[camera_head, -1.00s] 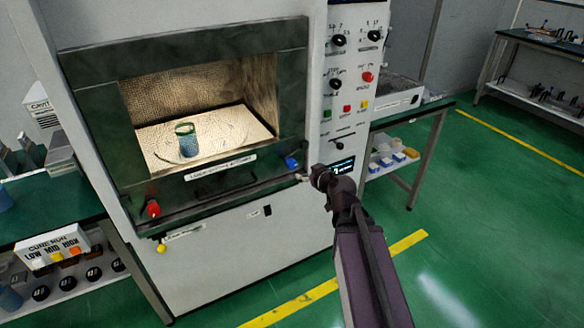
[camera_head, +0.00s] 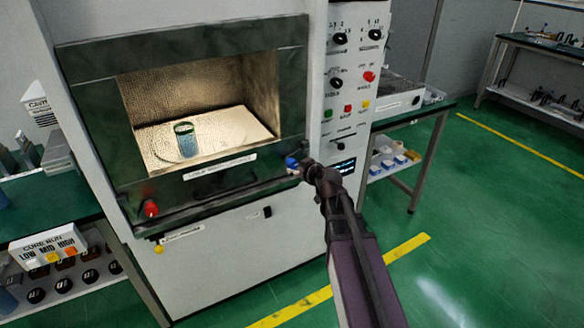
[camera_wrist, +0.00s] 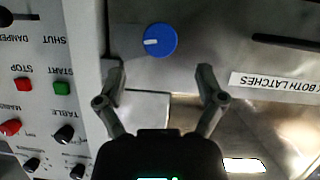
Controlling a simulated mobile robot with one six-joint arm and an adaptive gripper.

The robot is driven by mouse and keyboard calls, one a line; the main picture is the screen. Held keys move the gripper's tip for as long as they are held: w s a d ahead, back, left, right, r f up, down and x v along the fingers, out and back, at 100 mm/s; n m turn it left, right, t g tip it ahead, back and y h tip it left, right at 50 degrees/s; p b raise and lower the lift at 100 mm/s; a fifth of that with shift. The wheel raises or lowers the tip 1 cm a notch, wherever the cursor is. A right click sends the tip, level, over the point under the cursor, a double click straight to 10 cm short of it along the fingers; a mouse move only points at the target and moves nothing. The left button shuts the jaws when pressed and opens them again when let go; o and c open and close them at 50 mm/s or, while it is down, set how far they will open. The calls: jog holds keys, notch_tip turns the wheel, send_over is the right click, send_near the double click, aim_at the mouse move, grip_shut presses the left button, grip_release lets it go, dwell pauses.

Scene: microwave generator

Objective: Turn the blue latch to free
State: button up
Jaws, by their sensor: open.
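The blue latch (camera_head: 291,161) is a round knob at the lower right corner of the microwave's dark door frame. In the wrist view the blue latch (camera_wrist: 161,41) shows face on, with a short white mark on its left half. My gripper (camera_head: 303,170) is beside the latch in the head view. In the wrist view my gripper (camera_wrist: 160,73) is open and empty, its fingers spread to either side below the latch in the picture. I see no contact with it.
A red latch (camera_head: 150,208) sits at the door's lower left. A control panel with knobs and buttons (camera_head: 348,107) is close on the right. A blue-filled jar (camera_head: 186,139) stands inside the lit cavity. A label (camera_wrist: 276,85) lies beside the latch.

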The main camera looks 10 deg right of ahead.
aim_at(293, 164)
jog(key=b+x, duration=0.2)
jog(key=x, duration=0.4)
jog(key=shift+w+f, duration=0.2)
jog(key=shift+w, duration=0.1)
jog(key=shift+r, duration=0.1)
jog(key=c, duration=1.2)
